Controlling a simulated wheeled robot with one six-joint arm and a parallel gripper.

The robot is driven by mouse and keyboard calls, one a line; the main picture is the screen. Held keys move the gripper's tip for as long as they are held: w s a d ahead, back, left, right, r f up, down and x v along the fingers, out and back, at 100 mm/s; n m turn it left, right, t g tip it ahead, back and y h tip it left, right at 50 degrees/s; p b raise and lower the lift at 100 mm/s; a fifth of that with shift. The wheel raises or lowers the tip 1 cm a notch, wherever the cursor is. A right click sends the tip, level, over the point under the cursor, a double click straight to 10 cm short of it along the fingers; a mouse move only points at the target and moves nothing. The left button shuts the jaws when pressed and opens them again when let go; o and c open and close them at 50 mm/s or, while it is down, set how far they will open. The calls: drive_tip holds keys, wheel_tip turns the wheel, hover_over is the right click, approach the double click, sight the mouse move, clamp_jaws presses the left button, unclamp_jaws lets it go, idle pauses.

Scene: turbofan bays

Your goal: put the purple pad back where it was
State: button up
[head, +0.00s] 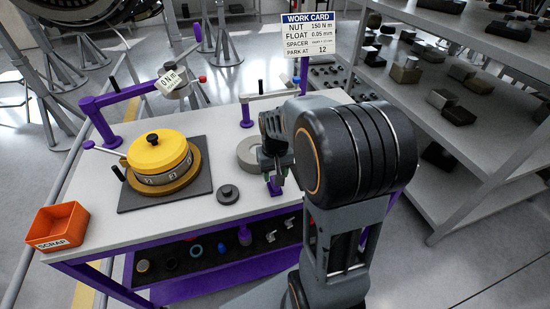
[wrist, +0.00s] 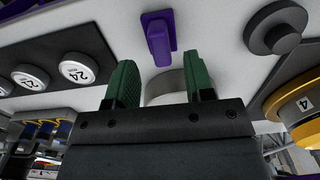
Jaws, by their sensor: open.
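A small purple piece with a flat base, which looks like the purple pad (wrist: 158,40), is on the light tabletop in the wrist view. It lies just beyond my green fingertips, between their lines and apart from them. In the head view the purple pad (head: 275,187) shows partly, under my gripper (head: 271,172) near the bench's front edge. In the wrist view my gripper (wrist: 160,78) is open with nothing between its fingers. A pale grey round block (wrist: 165,86) shows behind the fingers; my arm hides part of it in the head view (head: 247,152).
A yellow-topped dial unit (head: 158,153) stands on a dark mat (head: 135,199) at left, beside a dark knobbed disc (head: 228,194). An orange scrap bin (head: 58,227) is at the left corner. A purple jointed stand (head: 105,122) and work card (head: 309,35) stand behind.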

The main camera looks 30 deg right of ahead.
wheel_tip(320, 180, up, 6)
drive_tip(key=s+a+r+n+t, duration=0.2)
drive_tip(key=s+a+t, duration=0.1)
drive_tip(key=s+a, duration=0.5)
drive_tip(key=shift+s+a+t, duration=0.2)
drive_tip(key=shift+s+t, duration=0.2)
drive_tip(key=shift+s, duration=0.55)
drive_tip(key=shift+c, duration=0.5)
drive_tip(key=shift+d, duration=0.15)
